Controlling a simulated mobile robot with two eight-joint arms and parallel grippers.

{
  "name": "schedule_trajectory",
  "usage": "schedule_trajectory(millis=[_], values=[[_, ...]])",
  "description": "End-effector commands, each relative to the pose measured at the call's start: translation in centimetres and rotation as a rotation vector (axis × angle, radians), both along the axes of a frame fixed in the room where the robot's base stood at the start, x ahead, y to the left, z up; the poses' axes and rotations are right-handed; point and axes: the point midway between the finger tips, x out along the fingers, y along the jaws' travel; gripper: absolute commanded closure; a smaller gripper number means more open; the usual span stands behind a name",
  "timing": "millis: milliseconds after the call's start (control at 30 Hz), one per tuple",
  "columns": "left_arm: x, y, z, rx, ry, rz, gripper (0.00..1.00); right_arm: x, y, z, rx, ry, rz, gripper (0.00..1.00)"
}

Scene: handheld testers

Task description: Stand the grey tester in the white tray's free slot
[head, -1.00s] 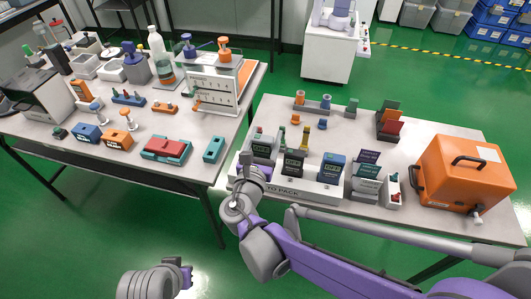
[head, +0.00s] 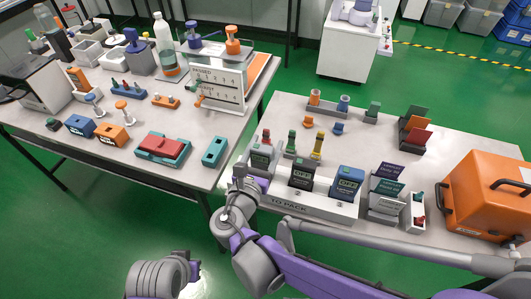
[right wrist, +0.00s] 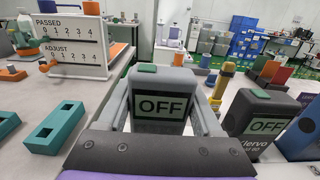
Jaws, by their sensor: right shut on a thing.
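The grey tester (head: 262,157) is upright at the left end of the white tray (head: 288,205), which is marked TO PACK. My right gripper (right wrist: 162,110) is shut on it, with one finger along each side. In the right wrist view the grey tester (right wrist: 160,98) shows a screen reading OFF and a green top button. Its base is hidden, so I cannot tell whether it rests on the slot floor. A dark tester (head: 302,173) and a blue tester (head: 347,182) stand in the tray to its right.
Bottles with green and yellow tops (head: 318,146) stand behind the testers. A card holder (head: 386,190) and an orange case (head: 490,195) are to the right. A teal block (head: 214,152) and red-lidded box (head: 163,147) lie on the left table. A floor gap separates the tables.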

Motion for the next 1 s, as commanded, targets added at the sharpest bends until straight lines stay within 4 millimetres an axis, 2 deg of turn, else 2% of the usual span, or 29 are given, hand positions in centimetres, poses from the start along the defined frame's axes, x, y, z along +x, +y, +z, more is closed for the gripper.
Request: schedule_trajectory(millis=[33,100,533,567,600,700,1000], values=[[0.1,0.0,-0.7,0.0,0.002,0.0,1.0,0.1,0.0,-1.1,-0.001,0.001,0.0,0.94],[0.1,0.0,-1.0,0.0,0.003,0.0,1.0,0.1,0.0,-2.0,0.0,0.001,0.0,0.94],[0.1,0.0,-1.3,0.0,0.004,0.0,1.0,0.0,0.0,-2.6,0.0,0.0,0.0,0.94],[0.1,0.0,-1.3,0.0,0.004,0.0,1.0,0.0,0.0,-2.5,0.0,0.0,0.0,0.28],[0.1,0.0,-1.2,0.0,0.004,0.0,1.0,0.0,0.0,-2.5,0.0,0.0,0.0,0.2],[0.1,0.0,-1.2,0.0,0.004,0.0,1.0,0.0,0.0,-2.5,0.0,0.0,0.0,0.03],[0.1,0.0,-1.1,0.0,0.004,0.0,1.0,0.0,0.0,-2.3,0.0,0.0,0.0,0.03]])
